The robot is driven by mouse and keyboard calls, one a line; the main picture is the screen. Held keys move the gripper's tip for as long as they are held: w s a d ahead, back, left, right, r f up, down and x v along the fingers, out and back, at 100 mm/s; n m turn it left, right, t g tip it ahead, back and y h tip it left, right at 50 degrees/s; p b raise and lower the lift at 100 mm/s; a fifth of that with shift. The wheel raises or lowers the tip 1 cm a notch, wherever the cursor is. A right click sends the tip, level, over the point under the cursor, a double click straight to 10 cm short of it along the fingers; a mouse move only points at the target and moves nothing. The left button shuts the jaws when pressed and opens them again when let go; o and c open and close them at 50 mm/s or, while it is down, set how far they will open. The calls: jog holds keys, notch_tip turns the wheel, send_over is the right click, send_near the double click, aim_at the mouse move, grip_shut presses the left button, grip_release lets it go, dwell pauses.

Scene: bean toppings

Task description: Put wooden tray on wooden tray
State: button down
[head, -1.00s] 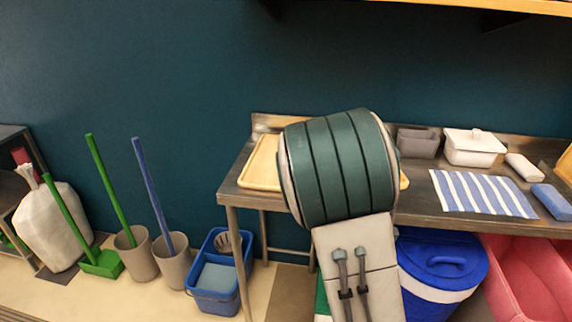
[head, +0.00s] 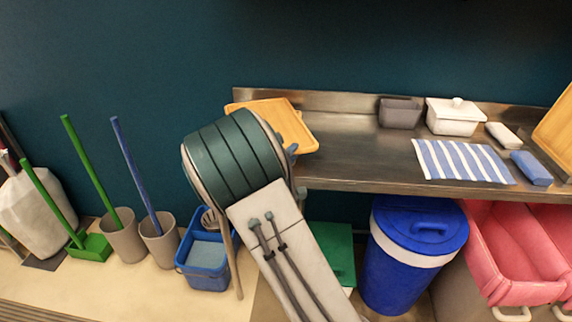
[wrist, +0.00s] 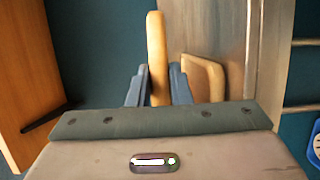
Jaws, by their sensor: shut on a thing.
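My gripper (wrist: 157,88) is shut on the edge of a wooden tray (wrist: 156,40), seen edge-on between the fingers in the wrist view. In the head view this held tray (head: 287,118) shows tilted behind my arm, above the left part of the metal table. My gripper in the head view (head: 292,151) is mostly hidden by my arm. A second wooden tray (wrist: 204,78) lies on the table, to the right of the held tray and partly behind a finger in the wrist view. In the head view my arm and the held tray hide it.
The metal table (head: 360,158) has clear room right of the held tray. A grey container (head: 400,113), a white lidded box (head: 455,117) and a striped cloth (head: 462,161) stand or lie farther right. A wooden shelf (wrist: 28,75) shows left in the wrist view.

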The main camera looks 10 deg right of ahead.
jog(key=shift+w+a+f, duration=0.4)
jog(key=shift+a+f, duration=0.15)
jog(key=shift+a, duration=0.15)
jog(key=shift+f, duration=1.85)
jog(key=c, duration=1.6)
grip_release()
